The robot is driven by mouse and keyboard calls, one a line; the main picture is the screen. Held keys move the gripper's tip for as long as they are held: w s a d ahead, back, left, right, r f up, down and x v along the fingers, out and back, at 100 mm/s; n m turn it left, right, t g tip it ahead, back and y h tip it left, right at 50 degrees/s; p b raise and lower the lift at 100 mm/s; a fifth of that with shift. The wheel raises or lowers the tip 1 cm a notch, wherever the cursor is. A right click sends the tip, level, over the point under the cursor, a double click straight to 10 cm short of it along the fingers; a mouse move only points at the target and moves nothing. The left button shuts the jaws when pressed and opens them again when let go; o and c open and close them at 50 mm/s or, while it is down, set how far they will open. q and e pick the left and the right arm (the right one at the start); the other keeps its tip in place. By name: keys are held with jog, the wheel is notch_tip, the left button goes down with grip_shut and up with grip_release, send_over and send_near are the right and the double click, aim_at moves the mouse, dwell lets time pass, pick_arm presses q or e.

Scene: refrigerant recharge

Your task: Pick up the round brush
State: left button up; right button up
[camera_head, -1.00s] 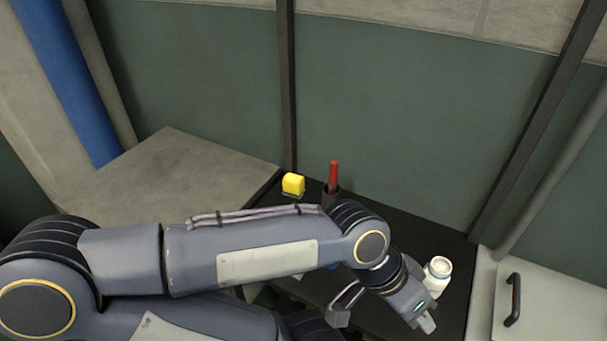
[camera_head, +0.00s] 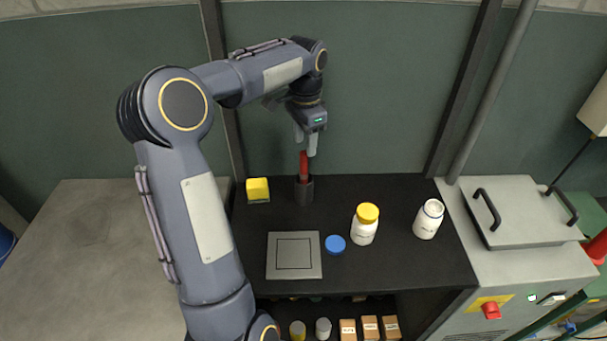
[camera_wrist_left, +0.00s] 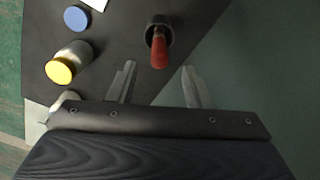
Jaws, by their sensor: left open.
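The round brush (camera_head: 303,166) stands upright in a dark cylindrical holder (camera_head: 304,190) at the back of the black table; only its red handle shows. My left gripper (camera_head: 306,146) is open, fingers pointing down, just above the top of the handle. In the left wrist view the red handle (camera_wrist_left: 159,54) lies ahead of and between the two open fingers (camera_wrist_left: 160,85), and they do not appear to touch it. The brush's head is hidden in the holder. My right gripper is not in view.
A yellow sponge-like block (camera_head: 258,190) sits left of the holder. A yellow-capped white bottle (camera_head: 365,224), an open white bottle (camera_head: 428,219), a blue lid (camera_head: 335,244) and a grey square plate (camera_head: 294,256) share the black table (camera_head: 400,270). A lidded machine (camera_head: 520,210) stands right.

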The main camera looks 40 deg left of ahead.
aim_at(304, 164)
pick_arm(q)
jog(key=shift+w+a+f, duration=0.15)
jog(key=shift+a+f, duration=0.15)
jog(key=shift+f, duration=0.15)
jog(key=f, duration=0.7)
jog(key=shift+s+d+f, duration=0.1)
jog(key=shift+s+d, duration=0.15)
jog(key=shift+d, duration=0.05)
grip_shut()
